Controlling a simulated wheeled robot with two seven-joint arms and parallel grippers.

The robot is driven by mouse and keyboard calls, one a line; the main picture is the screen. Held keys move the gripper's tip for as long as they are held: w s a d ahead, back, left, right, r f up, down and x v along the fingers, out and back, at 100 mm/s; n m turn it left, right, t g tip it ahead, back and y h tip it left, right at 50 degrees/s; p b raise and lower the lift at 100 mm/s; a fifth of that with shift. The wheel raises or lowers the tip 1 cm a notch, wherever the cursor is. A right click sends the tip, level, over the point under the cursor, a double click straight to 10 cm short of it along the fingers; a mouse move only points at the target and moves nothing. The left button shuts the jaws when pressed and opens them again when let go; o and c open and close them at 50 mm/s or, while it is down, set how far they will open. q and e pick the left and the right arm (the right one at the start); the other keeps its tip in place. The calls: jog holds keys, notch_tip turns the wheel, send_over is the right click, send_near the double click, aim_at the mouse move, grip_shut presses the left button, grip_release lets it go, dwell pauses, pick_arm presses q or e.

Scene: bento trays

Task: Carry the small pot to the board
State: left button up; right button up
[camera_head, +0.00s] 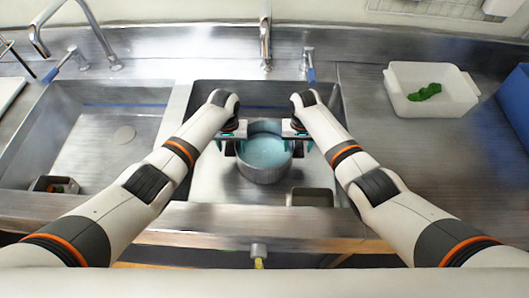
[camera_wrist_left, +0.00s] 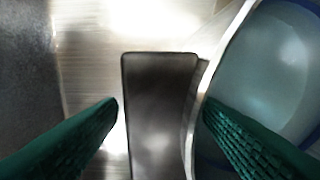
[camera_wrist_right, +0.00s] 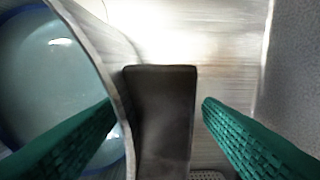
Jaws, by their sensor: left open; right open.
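The small pot (camera_head: 264,153), a round metal pot holding pale blue liquid, stands in the middle sink basin. Its dark handle shows in the left wrist view (camera_wrist_left: 160,110), and the opposite dark handle shows in the right wrist view (camera_wrist_right: 163,120). My left gripper (camera_head: 229,147) is open at the pot's left side, its fingers on either side of that handle. My right gripper (camera_head: 301,147) is open the same way at the right side. In both wrist views, the inner finger overlaps the pot's inside. A pale flat slab, perhaps the board (camera_head: 8,92), is cut off at the left edge.
A white bin (camera_head: 446,104) with a green item stands on the right counter, by a blue box (camera_head: 517,105). A small container (camera_head: 54,184) lies in the left basin, another (camera_head: 311,197) near the middle basin's front. Faucets (camera_head: 265,35) stand behind. The divider (camera_head: 177,112) is clear.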

pick_arm(q)
jog(key=shift+f, duration=0.1)
pick_arm(e)
jog(key=shift+f, duration=0.1)
pick_arm(q)
jog(key=shift+c, duration=0.3)
pick_arm(e)
jog(key=shift+c, duration=0.3)
pick_arm(q)
jog(key=c, duration=1.1)
pick_arm(e)
jog(key=c, duration=1.1)
pick_arm(q)
jog(key=shift+w+r, duration=0.1)
jog(key=shift+r, duration=0.1)
pick_arm(e)
jog(key=shift+w+r, duration=0.1)
jog(key=shift+r, duration=0.15)
